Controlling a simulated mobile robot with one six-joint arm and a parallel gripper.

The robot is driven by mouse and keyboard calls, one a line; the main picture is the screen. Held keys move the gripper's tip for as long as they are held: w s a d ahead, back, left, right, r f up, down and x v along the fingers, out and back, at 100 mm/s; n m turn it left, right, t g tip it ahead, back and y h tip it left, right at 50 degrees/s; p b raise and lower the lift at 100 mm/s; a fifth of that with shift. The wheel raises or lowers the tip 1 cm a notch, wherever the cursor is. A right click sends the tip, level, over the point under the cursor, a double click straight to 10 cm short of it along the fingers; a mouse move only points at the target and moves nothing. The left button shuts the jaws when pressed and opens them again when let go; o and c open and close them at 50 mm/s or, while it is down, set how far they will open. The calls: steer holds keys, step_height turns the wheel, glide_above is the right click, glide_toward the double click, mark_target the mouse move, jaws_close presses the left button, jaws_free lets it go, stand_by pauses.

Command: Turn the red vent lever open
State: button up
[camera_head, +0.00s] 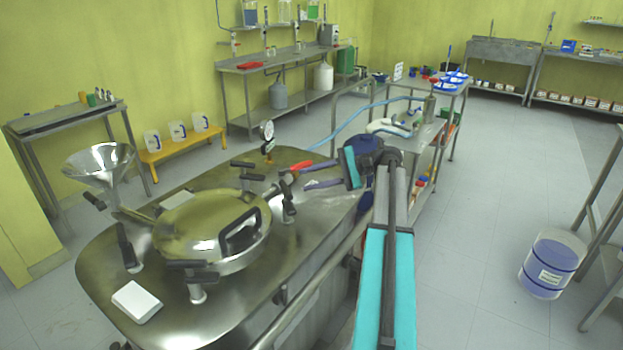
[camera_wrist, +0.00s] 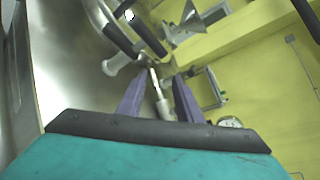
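The red vent lever (camera_head: 300,165) shows in the head view on the far right part of the steel reactor lid, beside the fittings there. My gripper (camera_head: 296,178) reaches in from the right, with its fingers close to the lever. In this view I cannot tell whether they touch it. In the wrist view my gripper (camera_wrist: 160,74) has its two purple fingers apart. A pale rod with a rounded pale fitting shows between or behind them. No red surface is clear in the wrist view, and I cannot tell whether the rod belongs to the lever.
A round gauge (camera_head: 267,131) stands just behind the lever. The domed manway cover (camera_head: 213,230) with black-handled clamps and a steel funnel (camera_head: 99,163) lie to the left. A blue hose (camera_head: 350,122) runs behind toward a cart. A white block (camera_head: 136,301) lies at the lid's front.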

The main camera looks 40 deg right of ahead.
steer(key=shift+w+d, duration=0.15)
steer(key=shift+w, duration=0.05)
steer(key=c, duration=0.7)
steer(key=d+f+m+h, duration=0.1)
steer(key=h, duration=0.1)
steer(key=w+d+f+m+t+h+p, duration=0.1)
steer(key=d+f+h, duration=0.1)
steer(key=w+d+f+m+t+h, duration=0.1)
steer(key=d+h, duration=0.1)
steer(key=shift+f+h, duration=0.2)
steer(key=shift+h, duration=0.1)
jaws_close()
steer(key=shift+s+d+f+m+h+p, duration=0.1)
steer(key=shift+s+d+m+h+p, duration=0.2)
steer(key=shift+d+h+p, duration=0.55)
steer(key=shift+s+d+r+h+p, duration=0.15)
steer(key=shift+s+d+h+p, duration=0.1)
steer(key=shift+h+p, duration=0.35)
steer(key=shift+s+d+r+h+p, duration=0.15)
steer(key=shift+s+h+p, duration=0.1)
steer(key=shift+h+p, duration=0.25)
step_height(320, 180, up, 6)
steer(key=s+a+g+h+p, duration=0.1)
steer(key=a+h+p, duration=0.1)
steer(key=p, duration=0.6)
steer(key=shift+s, duration=0.4)
steer(key=shift+f+h, duration=0.1)
steer(key=shift+h, duration=0.15)
